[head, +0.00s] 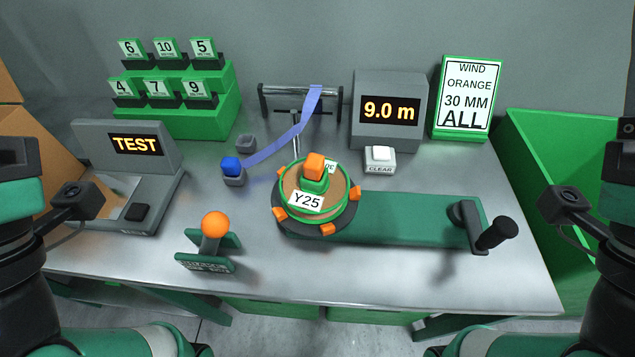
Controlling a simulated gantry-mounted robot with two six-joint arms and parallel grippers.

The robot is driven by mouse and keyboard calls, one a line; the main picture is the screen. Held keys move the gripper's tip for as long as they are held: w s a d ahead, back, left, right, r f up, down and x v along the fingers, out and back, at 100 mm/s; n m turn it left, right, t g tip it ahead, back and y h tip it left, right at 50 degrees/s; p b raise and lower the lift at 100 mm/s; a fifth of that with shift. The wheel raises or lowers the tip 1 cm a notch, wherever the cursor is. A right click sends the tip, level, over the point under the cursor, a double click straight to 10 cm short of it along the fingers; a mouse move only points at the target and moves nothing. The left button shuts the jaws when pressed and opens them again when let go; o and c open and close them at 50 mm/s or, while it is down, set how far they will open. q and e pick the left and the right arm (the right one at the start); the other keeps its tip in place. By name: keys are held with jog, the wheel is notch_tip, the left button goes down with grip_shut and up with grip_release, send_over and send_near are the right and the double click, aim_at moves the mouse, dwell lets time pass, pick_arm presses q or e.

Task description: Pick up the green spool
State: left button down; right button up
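The green spool (347,208) has a thin green rim, a tan face and a white Y25 label. It sits on a dark round turntable (290,223) with orange tabs around its edge. An orange block on a green hub (315,183) stands at its middle. Both my arms show only at the left and right picture edges, well apart from the spool. The fingers of both grippers are outside the picture.
A green winder base with a black crank (495,233) extends right of the spool. An orange-knobbed stamp (215,226) stands front left. A blue strap (290,137) runs from a roller behind. A green bin (560,180) is right; a TEST device (125,165) is left.

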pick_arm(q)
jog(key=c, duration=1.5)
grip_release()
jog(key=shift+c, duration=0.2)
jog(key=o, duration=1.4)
